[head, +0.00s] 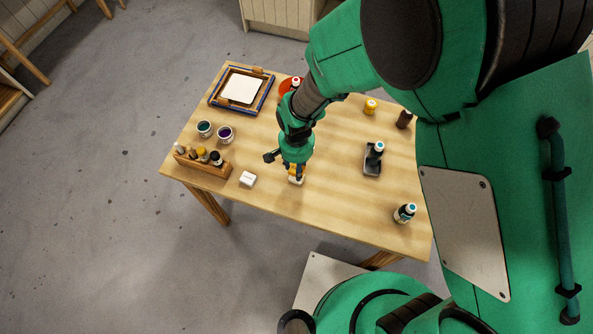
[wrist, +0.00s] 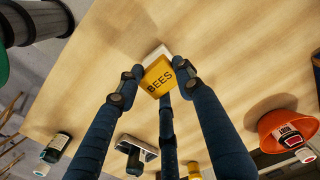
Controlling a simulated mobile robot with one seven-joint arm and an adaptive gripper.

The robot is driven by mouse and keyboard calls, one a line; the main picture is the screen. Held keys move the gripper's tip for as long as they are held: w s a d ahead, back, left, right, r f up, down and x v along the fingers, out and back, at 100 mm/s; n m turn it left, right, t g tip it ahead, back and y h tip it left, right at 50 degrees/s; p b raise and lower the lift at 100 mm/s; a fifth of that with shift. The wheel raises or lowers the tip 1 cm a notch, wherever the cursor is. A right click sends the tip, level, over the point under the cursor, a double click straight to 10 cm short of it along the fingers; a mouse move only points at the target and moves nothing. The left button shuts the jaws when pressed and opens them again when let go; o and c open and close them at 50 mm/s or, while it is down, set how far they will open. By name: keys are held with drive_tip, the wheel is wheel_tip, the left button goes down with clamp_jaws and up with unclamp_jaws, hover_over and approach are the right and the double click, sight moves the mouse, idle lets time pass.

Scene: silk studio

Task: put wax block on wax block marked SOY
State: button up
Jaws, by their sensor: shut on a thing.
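My gripper (head: 295,168) is low over the front middle of the table, its fingers closed around a yellow wax block marked BEES (wrist: 157,77). A white block (wrist: 160,52) shows just past the yellow block in the wrist view, and in the head view it shows (head: 295,182) directly under my fingers. The yellow block appears to be on or just above it; I cannot tell whether they touch. No marking on this white block is readable. Another small white block (head: 247,179) lies apart to the left, its marking too small to read.
A framed screen (head: 242,89) is at the back left, an orange bowl (wrist: 287,130) behind my arm.

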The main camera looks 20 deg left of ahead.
drive_tip(key=shift+f+b, duration=0.35)
drive_tip(key=shift+f, duration=1.4)
drive_tip(key=shift+f, duration=0.1)
drive_tip(key=o, duration=1.1)
wheel_tip(320, 180, up, 12)
drive_tip(key=shift+r+p, duration=0.1)
drive_tip(key=shift+p, duration=0.8)
